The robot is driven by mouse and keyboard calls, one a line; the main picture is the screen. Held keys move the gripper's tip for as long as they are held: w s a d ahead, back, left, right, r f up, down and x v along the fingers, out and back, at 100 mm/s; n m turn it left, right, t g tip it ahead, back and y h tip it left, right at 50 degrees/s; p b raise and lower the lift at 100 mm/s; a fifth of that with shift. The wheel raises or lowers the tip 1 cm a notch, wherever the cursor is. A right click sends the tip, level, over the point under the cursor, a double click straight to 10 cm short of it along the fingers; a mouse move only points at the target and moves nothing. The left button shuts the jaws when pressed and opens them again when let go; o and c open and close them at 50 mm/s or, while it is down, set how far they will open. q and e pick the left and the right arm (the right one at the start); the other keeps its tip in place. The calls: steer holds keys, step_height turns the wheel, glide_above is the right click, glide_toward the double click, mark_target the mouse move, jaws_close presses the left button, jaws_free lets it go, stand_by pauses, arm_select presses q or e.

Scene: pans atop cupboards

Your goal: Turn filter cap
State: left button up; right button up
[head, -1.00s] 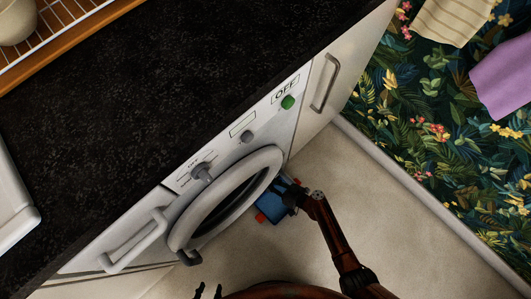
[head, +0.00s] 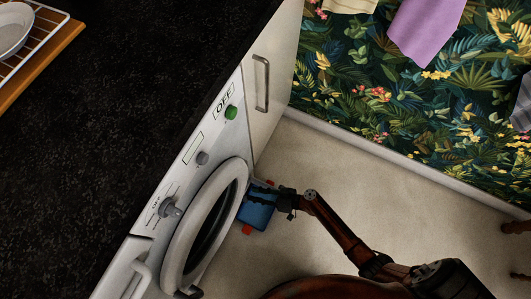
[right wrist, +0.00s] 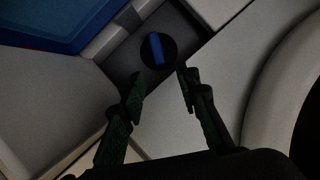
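The filter cap (right wrist: 157,50) is a dark round knob with a blue grip bar across it, set in a dark square recess low on the washing machine (head: 190,170). My right gripper (right wrist: 162,78) is open in the right wrist view, its two fingers apart, tips just short of the cap and not visibly touching it. In the head view, my right gripper (head: 272,196) is beside the round washer door, over a blue object with red parts (head: 256,213); the cap is hidden there. My left gripper is not in view.
The round washer door (head: 236,180) stands out close to my right gripper. A dark countertop (head: 110,110) overhangs the machine's control panel. A white cupboard (head: 278,70) adjoins the machine. The light floor (head: 340,190) to the right is largely clear.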

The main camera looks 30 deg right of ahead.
steer(key=v, duration=0.5)
